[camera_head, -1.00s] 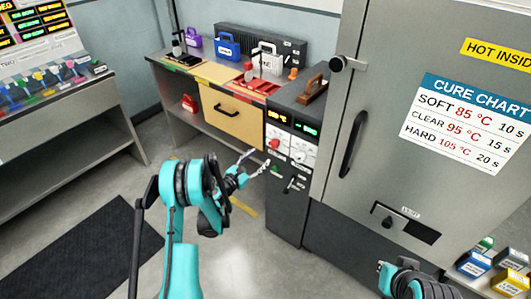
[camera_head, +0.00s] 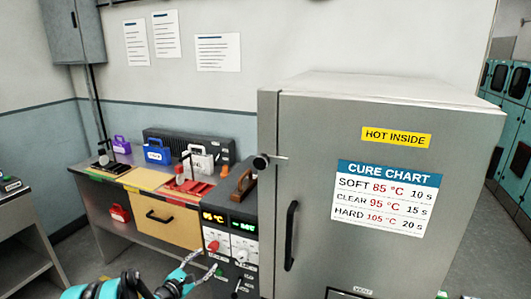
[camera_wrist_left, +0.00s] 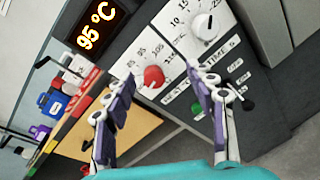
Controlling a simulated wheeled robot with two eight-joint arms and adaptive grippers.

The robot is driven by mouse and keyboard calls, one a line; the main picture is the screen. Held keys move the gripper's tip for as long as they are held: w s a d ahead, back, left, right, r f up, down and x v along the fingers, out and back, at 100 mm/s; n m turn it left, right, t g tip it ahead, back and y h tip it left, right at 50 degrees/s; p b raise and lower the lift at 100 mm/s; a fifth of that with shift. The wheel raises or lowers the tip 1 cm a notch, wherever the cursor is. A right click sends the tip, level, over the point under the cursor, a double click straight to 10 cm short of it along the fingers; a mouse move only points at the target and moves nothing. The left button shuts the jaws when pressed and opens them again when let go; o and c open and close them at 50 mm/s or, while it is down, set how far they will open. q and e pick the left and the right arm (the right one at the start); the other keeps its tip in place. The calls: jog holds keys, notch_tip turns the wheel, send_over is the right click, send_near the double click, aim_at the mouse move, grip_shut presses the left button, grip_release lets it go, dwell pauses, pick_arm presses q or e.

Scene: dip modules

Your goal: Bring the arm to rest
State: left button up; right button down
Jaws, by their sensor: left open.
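My left gripper (camera_head: 187,270) is at the bottom of the head view, low and in front of the control panel (camera_head: 228,262). In the left wrist view, its two purple-padded fingers (camera_wrist_left: 160,90) are spread apart with nothing between the pads. The panel's red dial (camera_wrist_left: 154,76) shows beyond the fingertips, apart from them as far as I can see. A white dial (camera_wrist_left: 206,26) sits to its upper right. A display (camera_wrist_left: 95,24) reads 95 °C. My right gripper is out of view.
A large grey oven (camera_head: 390,130) with a cure chart and a "hot inside" sign stands at right. The bench (camera_head: 95,178) at left holds purple, blue and white cases and a red tray. A yellow drawer front (camera_head: 165,222) is beneath it.

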pick_arm(q)
jog(key=s+d+r+m+g+y, duration=0.1)
jog(key=s+d+r+m+g, duration=0.2)
jog(key=s+d+r+m, duration=0.3)
jog(key=s+d+r+m+g+y, duration=0.1)
jog(key=s+d+r+m+g, duration=0.2)
jog(key=s+m, duration=0.45)
jog(key=s+a+m+g+y, duration=0.1)
jog(key=s+m+y, duration=0.3)
jog(key=s+m, duration=0.7)
jog(key=s+a, duration=0.1)
jog(key=s, duration=1.1)
jog(key=shift+a+f+g+y, duration=0.2)
jog(key=shift+f+g+y, duration=0.1)
jog(key=shift+g, duration=0.1)
